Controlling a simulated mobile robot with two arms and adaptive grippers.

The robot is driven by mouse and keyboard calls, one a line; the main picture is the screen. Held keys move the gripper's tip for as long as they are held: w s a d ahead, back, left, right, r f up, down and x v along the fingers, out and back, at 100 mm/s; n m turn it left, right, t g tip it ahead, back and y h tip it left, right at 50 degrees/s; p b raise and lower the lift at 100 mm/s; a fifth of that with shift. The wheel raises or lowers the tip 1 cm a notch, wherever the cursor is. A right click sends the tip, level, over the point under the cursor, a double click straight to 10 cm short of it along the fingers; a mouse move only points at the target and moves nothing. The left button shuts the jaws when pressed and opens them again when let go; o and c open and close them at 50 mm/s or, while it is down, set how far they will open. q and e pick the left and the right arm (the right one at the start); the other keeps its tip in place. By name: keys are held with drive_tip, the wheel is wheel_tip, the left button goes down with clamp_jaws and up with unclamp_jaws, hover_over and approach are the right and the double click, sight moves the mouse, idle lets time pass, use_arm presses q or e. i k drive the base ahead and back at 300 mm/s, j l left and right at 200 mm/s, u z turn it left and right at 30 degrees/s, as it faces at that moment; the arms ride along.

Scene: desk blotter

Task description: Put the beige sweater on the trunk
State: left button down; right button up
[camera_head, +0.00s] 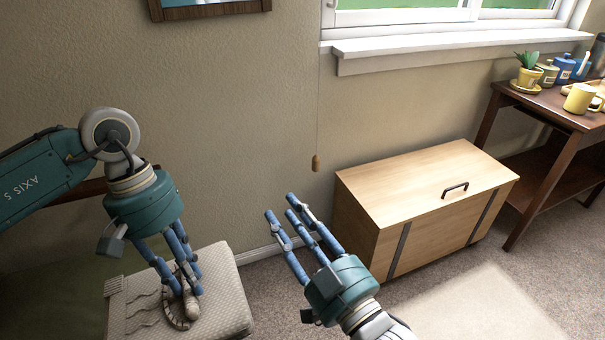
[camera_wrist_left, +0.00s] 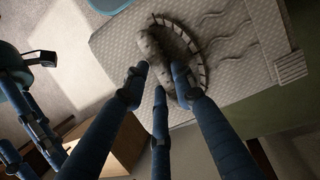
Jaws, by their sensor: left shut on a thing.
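The beige sweater (camera_head: 222,290) is a thick, folded, textured slab with ribbed edges at the lower left of the head view. It fills the upper right of the left wrist view (camera_wrist_left: 235,75). My left gripper (camera_head: 183,300) points down onto it, with its fingers shut on a bunched part by a curved ribbed band. Whether the sweater rests on something is unclear. The trunk (camera_head: 400,190) is a closed, light wooden box with a dark lid handle and a bare top, right of the sweater. My right gripper (camera_head: 279,206) is open and empty, between sweater and trunk.
A dark wooden table (camera_head: 545,105) with a potted plant (camera_head: 528,70), jars and yellow mugs (camera_head: 580,97) stands right of the trunk. A window sill (camera_head: 450,43) juts out above the trunk. A cord with a wooden pull (camera_head: 316,163) hangs left of it. Carpet lies in front.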

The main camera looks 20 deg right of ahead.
sight(456, 161)
drive_tip(key=l+z, duration=0.1)
drive_tip(key=l, duration=0.4)
drive_tip(key=i+l+z, duration=0.15)
drive_tip(key=l, duration=0.3)
drive_tip(key=l+z, duration=0.1)
drive_tip(key=l, duration=0.4)
drive_tip(key=i+l+z, duration=0.15)
drive_tip(key=l, duration=0.3)
drive_tip(key=i+l+z, duration=0.1)
drive_tip(key=l, duration=0.4)
